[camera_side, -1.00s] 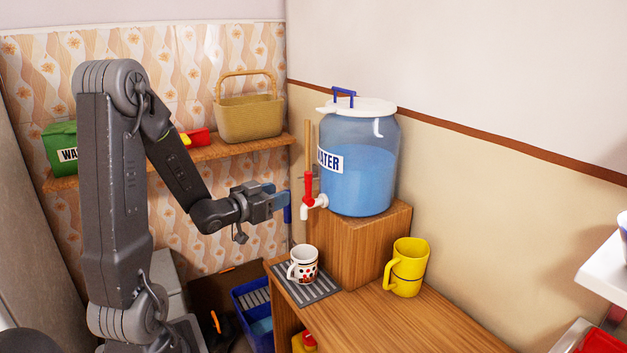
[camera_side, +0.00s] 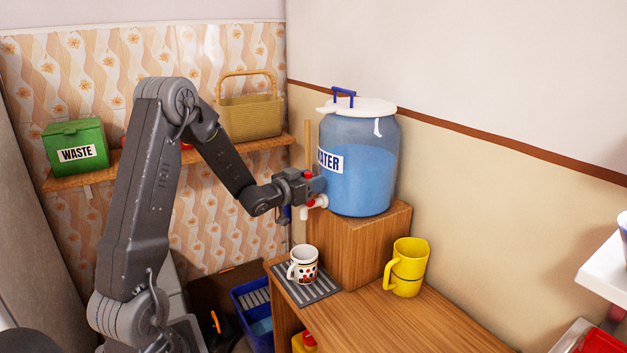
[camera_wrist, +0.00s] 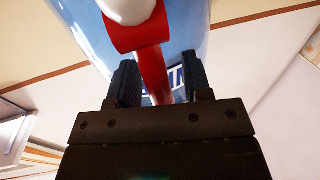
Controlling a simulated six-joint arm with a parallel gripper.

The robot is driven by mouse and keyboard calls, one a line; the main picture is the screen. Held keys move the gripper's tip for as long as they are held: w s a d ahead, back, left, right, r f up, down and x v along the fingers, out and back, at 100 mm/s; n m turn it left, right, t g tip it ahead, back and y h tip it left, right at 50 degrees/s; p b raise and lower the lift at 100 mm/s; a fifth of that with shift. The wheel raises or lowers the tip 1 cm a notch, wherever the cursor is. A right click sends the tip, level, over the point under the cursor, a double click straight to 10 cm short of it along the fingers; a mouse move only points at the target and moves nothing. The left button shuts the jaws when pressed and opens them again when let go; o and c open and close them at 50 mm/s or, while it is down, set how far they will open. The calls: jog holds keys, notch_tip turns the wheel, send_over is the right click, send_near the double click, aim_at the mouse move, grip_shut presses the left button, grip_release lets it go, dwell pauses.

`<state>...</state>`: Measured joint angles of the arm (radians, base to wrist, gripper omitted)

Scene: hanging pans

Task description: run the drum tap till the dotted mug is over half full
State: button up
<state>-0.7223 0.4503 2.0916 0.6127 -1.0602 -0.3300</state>
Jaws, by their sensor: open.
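The blue water drum (camera_side: 358,178) stands on a wooden block, with a white lid and clear blue water inside. Its white tap (camera_side: 318,202) sticks out low on the left side. The tap's red lever (camera_wrist: 152,70) runs between my open fingers in the wrist view. My gripper (camera_side: 312,184) is at the tap, open around the lever; in the wrist view my gripper (camera_wrist: 160,85) has a finger on each side of it. The dotted mug (camera_side: 303,264), white with dark and red spots, stands upright on a grey grate below the tap. Its inside is too small to judge.
A yellow mug (camera_side: 406,268) stands on the wooden counter right of the block (camera_side: 375,248). A shelf behind holds a green waste box (camera_side: 76,148) and a woven basket (camera_side: 250,117). A blue crate (camera_side: 252,312) is below the counter's left edge.

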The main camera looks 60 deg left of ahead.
jog(key=shift+w+a, duration=0.1)
jog(key=shift+w, duration=0.35)
grip_shut()
dwell(0.3)
